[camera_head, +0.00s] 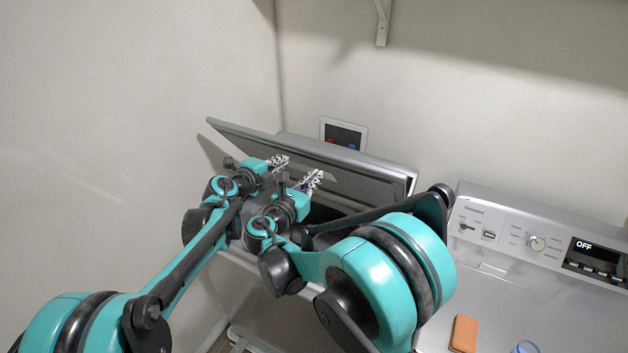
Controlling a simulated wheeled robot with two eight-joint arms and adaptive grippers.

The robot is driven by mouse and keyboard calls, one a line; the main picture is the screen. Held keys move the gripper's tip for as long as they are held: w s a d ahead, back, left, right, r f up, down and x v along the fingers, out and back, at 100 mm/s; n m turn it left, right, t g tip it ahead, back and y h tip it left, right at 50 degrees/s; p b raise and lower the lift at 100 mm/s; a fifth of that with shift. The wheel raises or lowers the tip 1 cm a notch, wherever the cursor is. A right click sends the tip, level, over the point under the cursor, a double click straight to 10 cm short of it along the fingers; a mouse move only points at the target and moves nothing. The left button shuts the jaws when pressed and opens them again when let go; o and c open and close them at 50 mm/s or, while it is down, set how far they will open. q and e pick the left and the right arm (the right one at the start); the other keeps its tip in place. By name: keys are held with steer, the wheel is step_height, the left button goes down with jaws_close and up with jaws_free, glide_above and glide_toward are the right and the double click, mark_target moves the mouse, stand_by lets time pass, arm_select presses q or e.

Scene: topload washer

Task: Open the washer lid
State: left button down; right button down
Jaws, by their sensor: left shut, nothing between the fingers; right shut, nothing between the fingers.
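The washer lid (240,133) is a grey panel tilted steeply upward, hinged toward the back wall. My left gripper (281,161) is shut and empty in front of the lid's inner face. My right gripper (316,176) is shut and empty just to its right, also in front of the lid. I cannot tell whether either touches the lid. The washer's opening and most of its body are hidden behind my arms.
A second appliance (486,312) with a dial and a display reading OFF stands at right. An orange sponge-like block (464,333) and a blue ring-shaped item (525,347) lie on it. A wall outlet box (344,134) is behind the lid. The left wall is close.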

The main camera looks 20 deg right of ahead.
mark_target(327, 159)
steer(key=shift+w+d+r, duration=0.65)
steer(key=shift+d+r, duration=0.3)
steer(key=shift+r, duration=0.05)
arm_select(q)
steer(key=c, duration=2.2)
jaws_free()
arm_select(e)
steer(key=shift+a, duration=0.1)
arm_select(q)
steer(key=o, duration=0.8)
